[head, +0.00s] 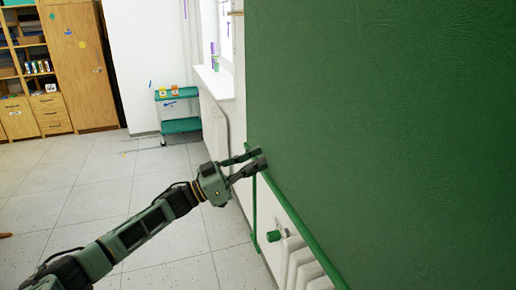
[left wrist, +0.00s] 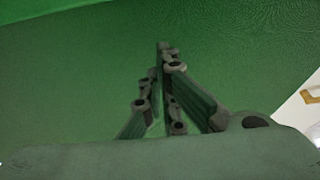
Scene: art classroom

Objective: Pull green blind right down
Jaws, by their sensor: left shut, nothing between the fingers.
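The green blind (head: 390,120) hangs as a large flat sheet filling the right of the head view. Its green bottom bar (head: 300,227) runs slantwise down to the right, in front of the white radiator. My left gripper (head: 258,158) is at the far end of this bar, close to the blind's lower corner; I cannot tell whether it touches. It is shut with nothing held. In the left wrist view the fingers (left wrist: 163,58) come together in front of the green sheet (left wrist: 60,75), which fills most of the picture. My right gripper is not in view.
A white radiator (head: 300,265) with a green knob (head: 274,236) stands below the blind. A thin green upright (head: 254,215) is beside it. A teal cart (head: 181,126) and wooden cabinets (head: 85,65) stand at the back. The tiled floor (head: 90,180) at left is mostly clear.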

